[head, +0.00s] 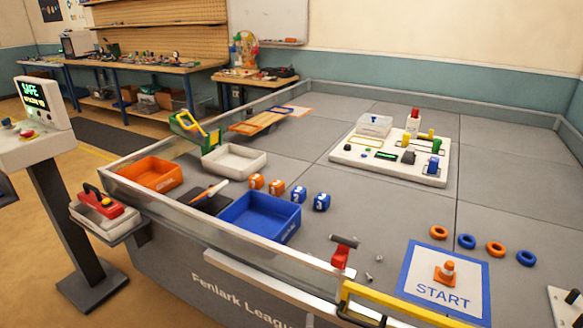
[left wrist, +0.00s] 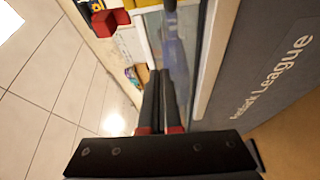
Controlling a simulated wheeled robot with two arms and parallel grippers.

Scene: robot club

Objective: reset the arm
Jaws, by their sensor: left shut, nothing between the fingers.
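My left gripper (left wrist: 159,75) shows in the left wrist view, its two black fingers side by side and shut, with red parts at their bases. Nothing shows between them. The grey front panel (left wrist: 265,75) of the table, with its League lettering, lies to the right of the fingers in that view. A red and black object (left wrist: 112,22) shows beyond the fingers at the upper left. In the head view I cannot make out the left gripper clearly. My right gripper shows in neither view.
The grey table (head: 300,155) has a low clear rim. On it are an orange bin (head: 150,178), a white tray (head: 235,163), a blue bin (head: 255,228), a red upright piece (head: 341,257) and a START mat (head: 415,270). A yellow bar (head: 400,305) crosses the front edge.

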